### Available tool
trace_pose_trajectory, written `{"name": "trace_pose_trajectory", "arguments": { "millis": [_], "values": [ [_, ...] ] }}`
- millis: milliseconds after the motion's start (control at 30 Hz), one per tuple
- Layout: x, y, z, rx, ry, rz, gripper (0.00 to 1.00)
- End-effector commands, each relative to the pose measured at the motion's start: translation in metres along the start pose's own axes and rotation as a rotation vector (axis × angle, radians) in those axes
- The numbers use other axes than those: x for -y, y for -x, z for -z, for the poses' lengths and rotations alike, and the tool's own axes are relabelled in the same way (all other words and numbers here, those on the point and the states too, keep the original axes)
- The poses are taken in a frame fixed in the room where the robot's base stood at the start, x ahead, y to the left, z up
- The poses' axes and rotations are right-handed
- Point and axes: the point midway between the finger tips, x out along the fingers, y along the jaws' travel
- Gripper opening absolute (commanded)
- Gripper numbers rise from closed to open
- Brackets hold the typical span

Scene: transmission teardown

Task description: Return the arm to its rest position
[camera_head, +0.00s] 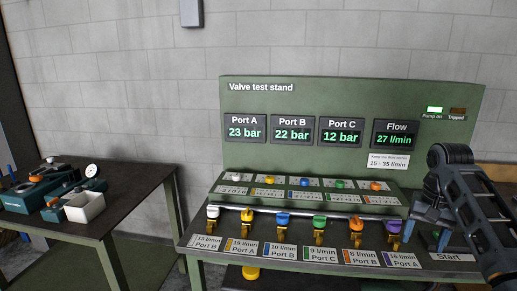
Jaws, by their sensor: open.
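My arm comes in from the right edge of the head view. My gripper (425,238) hangs from it, pointing down over the right end of the valve test stand (350,97). Its two fingers are apart, with nothing visible between them. The fingertips are near the purple-topped valve (394,227) and the Start label (452,257). I cannot tell whether they touch the bench surface.
Several coloured valves with brass levers stand in a row on the bench. The displays read 23, 22 and 12 bar, and flow (396,138) 27 l/min; the "Pump on" light (434,110) is green.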

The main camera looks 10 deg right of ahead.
Motion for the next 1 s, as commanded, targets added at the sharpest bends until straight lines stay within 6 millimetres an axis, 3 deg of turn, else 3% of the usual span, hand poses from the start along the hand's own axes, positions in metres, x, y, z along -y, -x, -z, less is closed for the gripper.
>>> {"name": "trace_pose_trajectory", "arguments": {
  "millis": [333,633,767,1000],
  "values": [
    [0.024,-0.039,-0.019,-0.038,0.042,0.055,0.69],
    [0.057,-0.093,-0.053,-0.104,0.097,0.140,0.69],
    [0.076,-0.127,-0.082,-0.150,0.129,0.196,0.69],
    [0.105,-0.189,-0.160,-0.278,0.183,0.320,0.69]
  ]
}}
